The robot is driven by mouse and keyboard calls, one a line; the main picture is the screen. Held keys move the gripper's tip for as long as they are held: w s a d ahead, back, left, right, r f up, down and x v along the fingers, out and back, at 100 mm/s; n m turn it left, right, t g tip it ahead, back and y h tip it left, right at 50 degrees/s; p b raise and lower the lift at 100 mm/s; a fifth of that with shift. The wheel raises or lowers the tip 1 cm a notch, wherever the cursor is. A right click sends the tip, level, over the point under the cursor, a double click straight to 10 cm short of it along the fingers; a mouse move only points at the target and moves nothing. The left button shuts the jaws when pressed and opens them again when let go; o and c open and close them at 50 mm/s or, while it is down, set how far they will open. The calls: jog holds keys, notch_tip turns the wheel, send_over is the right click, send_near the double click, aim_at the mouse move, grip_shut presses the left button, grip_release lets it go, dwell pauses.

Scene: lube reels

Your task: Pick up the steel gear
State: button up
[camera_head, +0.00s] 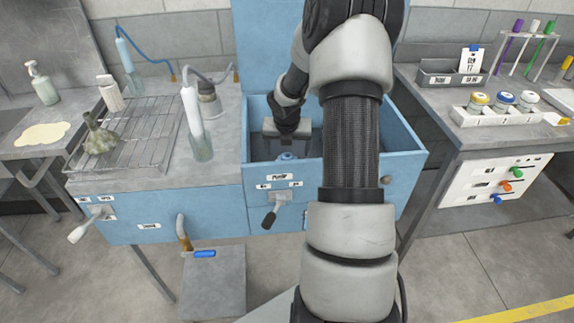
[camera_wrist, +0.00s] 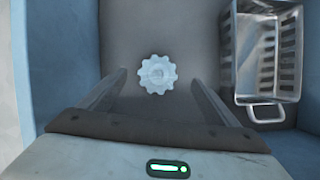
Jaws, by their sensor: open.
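The steel gear (camera_wrist: 157,74) is a small pale toothed disc lying flat on the grey floor of the blue bin (camera_head: 406,146). In the wrist view it lies beyond my fingertips, roughly midway between them. In the head view a small bluish shape low in the bin may be the gear, mostly hidden by my gripper. My gripper (camera_wrist: 160,80) is open and empty, with its two fingers spread on either side below the gear. In the head view my gripper (camera_head: 287,140) reaches down into the bin.
A slotted metal basket (camera_wrist: 266,50) with a wire handle stands right of the gear in the bin. The bin's blue wall (camera_wrist: 30,60) is on the left. A wire rack (camera_head: 130,130) lies on the left counter. Labelled jars (camera_head: 503,98) stand on the right bench.

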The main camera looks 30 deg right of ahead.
aim_at(287, 156)
jog(key=b+x, duration=0.1)
jog(key=x, duration=0.4)
jog(key=shift+a+f, duration=0.15)
jog(key=shift+f, duration=0.1)
jog(key=shift+w+r, duration=0.1)
jog(key=shift+r, duration=0.05)
jog(key=c, duration=1.6)
